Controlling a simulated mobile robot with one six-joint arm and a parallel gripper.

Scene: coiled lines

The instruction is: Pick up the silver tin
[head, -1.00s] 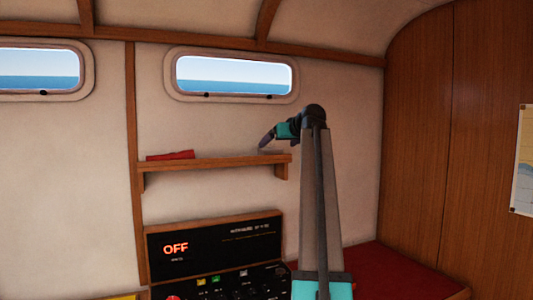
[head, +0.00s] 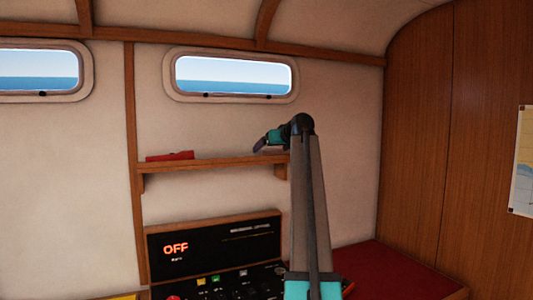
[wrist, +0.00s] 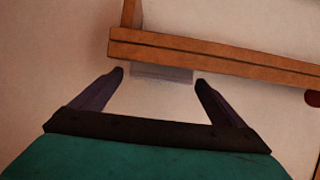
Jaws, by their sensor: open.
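A low grey silver tin (wrist: 161,73) sits at the edge of the wooden shelf in the wrist view, which appears upside down. My gripper (wrist: 159,76) is open, with one dark fingertip towards each end of the tin. The tin lies between the fingertips in the picture; I cannot tell whether they touch it. In the head view my gripper (head: 258,147) is at the right end of the shelf, just above its top. There the tin is mostly or wholly hidden behind the gripper.
The shelf (head: 215,165) is fixed to the cream wall below a window (head: 233,75). A red object (head: 169,156) lies on its left part; the middle is clear. A black panel reading OFF (head: 210,245) is below. A red cushion (head: 390,270) is at lower right.

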